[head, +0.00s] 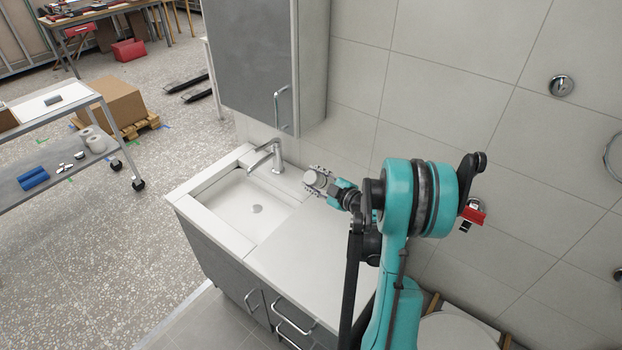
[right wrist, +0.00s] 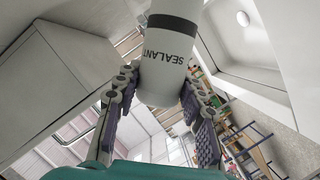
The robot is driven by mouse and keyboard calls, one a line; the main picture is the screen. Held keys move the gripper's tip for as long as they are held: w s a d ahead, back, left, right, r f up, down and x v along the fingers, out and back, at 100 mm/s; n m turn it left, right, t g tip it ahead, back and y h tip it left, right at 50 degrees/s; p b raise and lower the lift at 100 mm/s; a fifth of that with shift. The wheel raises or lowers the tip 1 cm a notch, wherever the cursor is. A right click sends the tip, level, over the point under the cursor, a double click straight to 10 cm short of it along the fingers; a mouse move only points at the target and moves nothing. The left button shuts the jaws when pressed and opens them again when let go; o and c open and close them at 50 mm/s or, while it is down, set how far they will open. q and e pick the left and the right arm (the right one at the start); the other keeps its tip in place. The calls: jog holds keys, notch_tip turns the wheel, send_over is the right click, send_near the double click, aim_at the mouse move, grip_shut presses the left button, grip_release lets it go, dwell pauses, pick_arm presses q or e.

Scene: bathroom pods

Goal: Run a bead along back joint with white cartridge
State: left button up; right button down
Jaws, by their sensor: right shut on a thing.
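My right gripper (head: 332,188) is over the back part of the white countertop (head: 300,245), to the right of the tap. It is shut on a white cartridge (right wrist: 168,75), which also shows end-on and small in the head view (head: 315,178). In the right wrist view, the cartridge has a dark band and the word SEALANT, and sits between the two fingers (right wrist: 158,90). Its nozzle is out of sight. The back joint, where the countertop meets the tiled wall (head: 350,120), is partly hidden by my right arm. My left gripper is not in view.
A sink (head: 240,205) with a chrome tap (head: 268,157) is left of the gripper. A grey wall cabinet (head: 265,60) hangs above the tap. A wall fitting (head: 561,86) is at the right. A trolley (head: 60,150) stands at the left, with open floor between.

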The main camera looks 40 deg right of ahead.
aim_at(327, 185)
jog(key=shift+w+d+f+b, duration=0.25)
jog(key=shift+d+f+b, duration=0.15)
jog(key=shift+f, duration=0.3)
jog(key=shift+d+f, duration=0.3)
jog(key=shift+d, duration=0.05)
jog(key=shift+w+d+f+b, duration=0.25)
jog(key=shift+d+f+b, duration=0.25)
jog(key=shift+d+f, duration=0.3)
jog(key=shift+w+d+f+b, duration=0.25)
jog(key=shift+d+f+b, duration=0.2)
jog(key=shift+d+f, duration=0.3)
jog(key=shift+s+a+r, duration=0.1)
jog(key=shift+s+a, duration=0.05)
jog(key=shift+b, duration=0.4)
jog(key=shift+d+f, duration=0.3)
jog(key=shift+f, duration=0.05)
jog(key=shift+b, duration=0.3)
